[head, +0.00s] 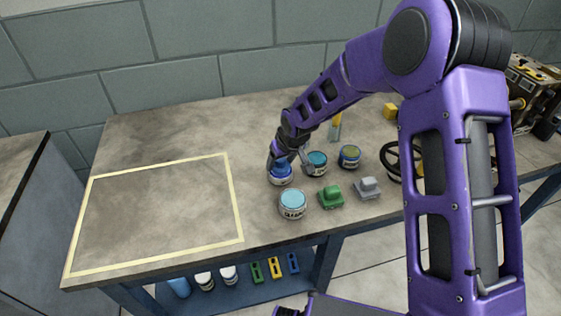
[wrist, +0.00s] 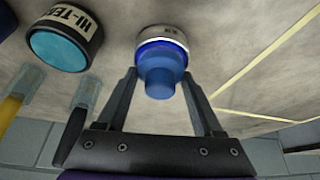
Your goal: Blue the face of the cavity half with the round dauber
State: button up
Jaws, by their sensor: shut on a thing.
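My gripper (head: 279,163) points down over the workbench, right of the taped outline. In the wrist view its two fingers (wrist: 160,92) stand on either side of a round blue knob-like piece (wrist: 160,78), which I take for the round dauber, and are shut on it. Below it is a wider blue part with a pale, printed rim (wrist: 163,33); I cannot tell whether this is a tin or part of the same piece. In the head view the blue piece (head: 281,172) is low at the bench top. I cannot make out the cavity half for certain.
The yellow taped rectangle (head: 236,205) is empty. Tins with light blue (head: 292,202), teal (head: 317,163) and olive (head: 349,156) tops stand close by. Green (head: 331,197) and grey (head: 367,188) knobbed blocks sit to the right. Machinery (head: 530,85) is at far right.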

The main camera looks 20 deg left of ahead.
dwell(0.6)
jog(key=shift+r+p, duration=2.2)
jog(key=shift+r, duration=1.25)
jog(key=shift+d, duration=0.1)
